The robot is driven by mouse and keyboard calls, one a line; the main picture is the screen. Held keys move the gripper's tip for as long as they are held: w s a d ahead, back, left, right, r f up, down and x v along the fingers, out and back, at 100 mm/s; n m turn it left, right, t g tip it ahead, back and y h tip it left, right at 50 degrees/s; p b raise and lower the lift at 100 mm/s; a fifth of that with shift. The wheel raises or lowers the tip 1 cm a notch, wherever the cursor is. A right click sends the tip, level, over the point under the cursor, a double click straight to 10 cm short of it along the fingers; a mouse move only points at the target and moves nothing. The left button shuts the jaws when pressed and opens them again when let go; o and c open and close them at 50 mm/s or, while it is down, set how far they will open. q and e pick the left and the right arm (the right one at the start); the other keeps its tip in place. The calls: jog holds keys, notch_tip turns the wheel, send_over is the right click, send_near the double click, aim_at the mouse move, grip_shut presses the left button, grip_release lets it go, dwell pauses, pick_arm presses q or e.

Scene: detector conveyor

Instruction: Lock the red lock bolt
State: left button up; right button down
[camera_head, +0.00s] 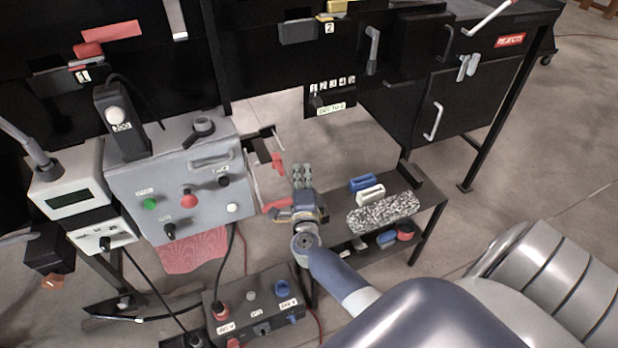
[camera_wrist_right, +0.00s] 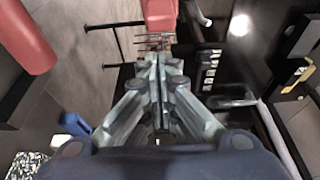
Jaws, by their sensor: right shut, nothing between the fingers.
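Red parts show on the right side of the grey control box: an upper red piece (camera_head: 277,164) on a dark bracket and a lower red piece (camera_head: 274,206) beside my gripper. Another red latch-like piece (camera_head: 88,50) sits above label 1 on the black frame. I cannot tell for sure which is the lock bolt. My right gripper (camera_head: 302,172) is shut and empty, just right of the control box's red parts. In the right wrist view its closed fingertips (camera_wrist_right: 157,60) point toward a red block (camera_wrist_right: 159,14); whether they touch is unclear. My left gripper is out of view.
The grey control box (camera_head: 130,182) with knobs and buttons stands left of my gripper. A small black table (camera_head: 425,200) holding blue and white pieces and a speckled block is at the right. A black cabinet (camera_head: 400,117) stands behind; open floor lies between.

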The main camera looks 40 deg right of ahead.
aim_at(284, 174)
jog(key=shift+w+a+r, duration=0.1)
jog(key=shift+w+a, duration=0.1)
jog(key=shift+a, duration=0.95)
jog(key=shift+w+a, duration=0.25)
jog(key=shift+a, duration=0.9)
jog(key=shift+w+a, duration=0.1)
jog(key=shift+a, duration=0.25)
